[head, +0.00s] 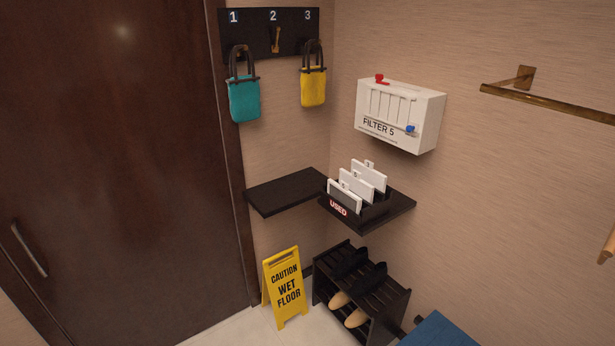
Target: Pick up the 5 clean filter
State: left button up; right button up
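Three white filter panels stand upright in a row in a black holder (374,213) with a "USED" label on its front. The back panel (370,175) has a tag that looks like 3. The middle panel (357,185) has a tag that looks like 5, and the front panel (344,197) has a tag too small to read surely. No panel is visibly marked clean. A white wall box (398,112) reads "FILTER 5" and has a red knob on top and a blue knob at lower right. Neither of my grippers is in view.
The holder sits on a black corner shelf (401,205); the left shelf (284,190) is empty. Below are a shoe rack (384,282) and a yellow wet-floor sign (287,288). Teal (244,100) and yellow (313,88) bags hang from hooks. A brass rail (545,101) juts at right.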

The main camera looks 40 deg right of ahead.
aim_at(364, 190)
jog(key=u, duration=0.05)
jog(key=i, duration=1.6)
jog(key=z, duration=0.85)
jog(key=i, duration=0.9)
jog(key=z, duration=1.05)
